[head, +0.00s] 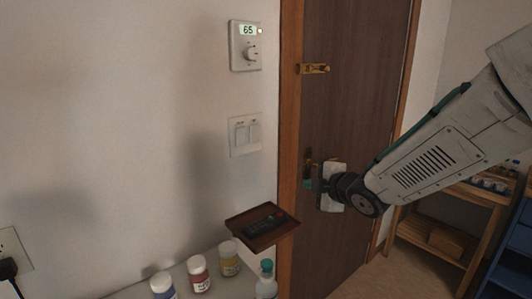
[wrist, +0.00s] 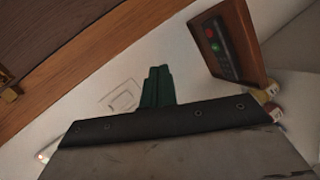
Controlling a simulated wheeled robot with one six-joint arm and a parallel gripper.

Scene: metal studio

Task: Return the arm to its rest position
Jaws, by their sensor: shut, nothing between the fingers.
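My arm reaches in from the right in the head view, in front of the brown door (head: 345,110). My gripper (head: 309,184) points left near the door's left edge, with its teal fingers small in that view. In the wrist view the green fingers of my gripper (wrist: 157,86) are together with nothing between them. The wall with the light switch (wrist: 122,97) is beyond the fingertips. The arm is stretched out from the right edge.
A small brown shelf (head: 277,235) with a dark remote (head: 264,224) is below left of my gripper. Jars and a bottle (head: 266,287) stand beneath it. A thermostat (head: 246,46) and switches (head: 246,135) are on the wall. A wooden rack (head: 483,194) stands right.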

